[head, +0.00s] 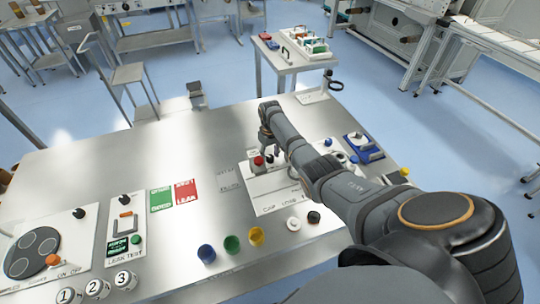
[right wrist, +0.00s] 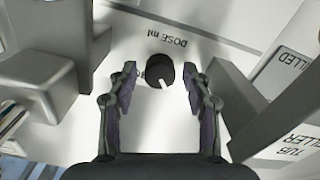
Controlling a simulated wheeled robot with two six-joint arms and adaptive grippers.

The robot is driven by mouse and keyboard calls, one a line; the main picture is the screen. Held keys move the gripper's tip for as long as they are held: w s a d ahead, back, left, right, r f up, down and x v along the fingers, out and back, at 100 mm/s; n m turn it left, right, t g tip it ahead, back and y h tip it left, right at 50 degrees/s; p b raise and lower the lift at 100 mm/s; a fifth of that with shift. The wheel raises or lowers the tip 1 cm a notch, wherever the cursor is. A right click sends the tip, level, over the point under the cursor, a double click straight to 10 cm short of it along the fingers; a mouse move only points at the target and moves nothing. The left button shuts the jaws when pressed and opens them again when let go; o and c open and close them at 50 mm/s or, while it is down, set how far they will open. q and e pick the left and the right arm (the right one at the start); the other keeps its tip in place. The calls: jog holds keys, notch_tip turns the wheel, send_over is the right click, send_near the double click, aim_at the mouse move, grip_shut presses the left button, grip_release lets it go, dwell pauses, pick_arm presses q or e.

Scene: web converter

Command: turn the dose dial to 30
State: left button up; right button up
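The dose dial (right wrist: 160,70) is a small round black knob with a white pointer line, on a white panel (right wrist: 150,130) under the lettering "DOSE ml". In the right wrist view its pointer faces down and slightly right. My right gripper (right wrist: 161,78) is open, with one finger on each side of the dial and a visible gap to it on both sides. In the head view the right gripper (head: 267,140) reaches over the filler panel and I cannot make out the dial there. My left gripper is not in view.
Grey blocks (right wrist: 235,95) stand close to the fingers on both sides.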

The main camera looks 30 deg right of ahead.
grip_shut()
jog(key=shift+r+m, duration=0.1)
jog(key=shift+m, duration=0.3)
jog(key=shift+m+p, duration=0.75)
jog(key=shift+m, duration=0.15)
jog(key=m+p, duration=0.1)
jog(key=m, duration=0.3)
jog(key=shift+d+m+p, duration=0.1)
jog(key=shift+m+p, duration=0.2)
jog(key=m+p, duration=0.1)
jog(key=m, duration=0.3)
jog(key=shift+m, duration=0.3)
jog(key=shift+m+p, duration=0.3)
jog(key=shift+m, duration=1.8)
